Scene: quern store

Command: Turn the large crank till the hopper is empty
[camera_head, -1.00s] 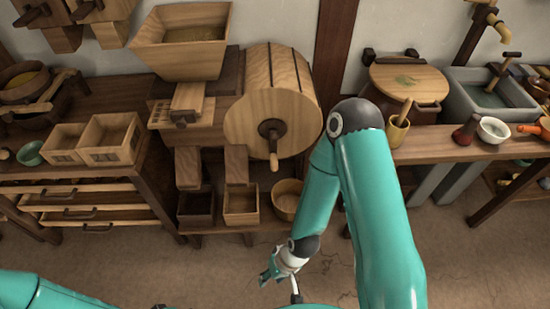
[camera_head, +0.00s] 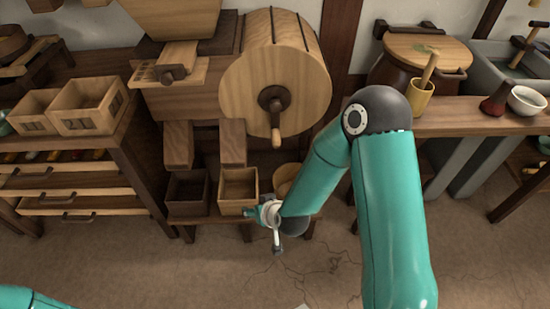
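The large crank (camera_head: 274,103) is a dark hub and arm on the front of a big round wooden drum (camera_head: 305,85). Its pale wooden handle (camera_head: 276,138) hangs straight down. The wooden hopper (camera_head: 180,20) is at the top left of the drum; its upper part is cut off by the frame edge, so its inside is hidden. My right gripper (camera_head: 262,214) is below the crank handle, in front of the small boxes and apart from the crank. Its fingers are too small to judge. Only a piece of my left arm shows at the bottom left; its gripper is out of view.
A dark box (camera_head: 188,209) and a light box (camera_head: 228,207) stand under the chutes, with a round tub (camera_head: 286,178) partly behind my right arm. Drawers and two wooden trays (camera_head: 90,118) are at the left.

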